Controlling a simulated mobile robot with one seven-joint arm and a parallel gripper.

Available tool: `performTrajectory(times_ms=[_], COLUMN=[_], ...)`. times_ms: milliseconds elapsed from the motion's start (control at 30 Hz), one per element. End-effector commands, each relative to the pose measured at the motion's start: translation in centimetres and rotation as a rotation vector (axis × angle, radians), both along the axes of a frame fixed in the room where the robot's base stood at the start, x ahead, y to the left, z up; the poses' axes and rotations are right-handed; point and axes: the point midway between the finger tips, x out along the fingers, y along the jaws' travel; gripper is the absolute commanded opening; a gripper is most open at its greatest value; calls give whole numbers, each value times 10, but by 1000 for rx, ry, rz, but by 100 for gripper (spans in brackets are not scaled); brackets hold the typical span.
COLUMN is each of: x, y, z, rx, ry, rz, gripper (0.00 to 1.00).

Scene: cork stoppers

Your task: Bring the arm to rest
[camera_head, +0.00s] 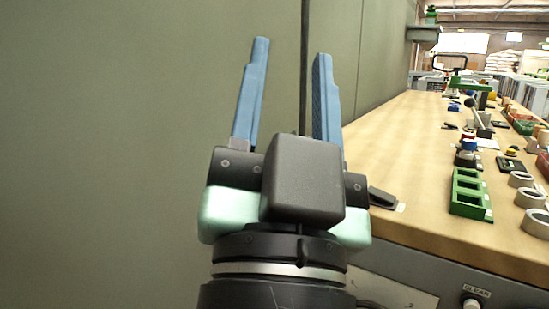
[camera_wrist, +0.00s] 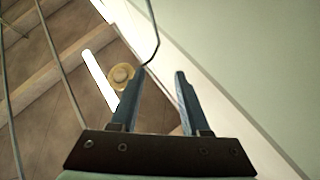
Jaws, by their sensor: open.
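My gripper (camera_head: 291,88) points upward in the head view, in front of the green-grey wall panels and left of the workbench. Its two blue fingers stand well apart with nothing between them. In the wrist view my gripper (camera_wrist: 162,82) also shows open and empty. Past the fingers there are a pale panel, brown surfaces with pale beams, a bright strip and a small round yellowish fixture.
The wooden workbench (camera_head: 405,135) runs back at the right. On it stand a green tray (camera_head: 466,192), several grey rings, and many small items farther back. A dark clip-like object (camera_head: 382,198) lies near its left edge. Wall panels (camera_head: 120,130) fill the left.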

Motion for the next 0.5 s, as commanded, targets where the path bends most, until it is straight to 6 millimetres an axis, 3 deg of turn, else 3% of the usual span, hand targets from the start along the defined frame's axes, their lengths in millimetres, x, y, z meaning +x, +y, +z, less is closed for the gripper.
performTrajectory(times_ms=[33,133,500], x=[-9,-29,-25], y=[3,11,12], z=[42,94,201], rx=[-82,-243,-232], ry=[-54,-155,-134], rz=[-37,-120,-111], gripper=[46,46,46])
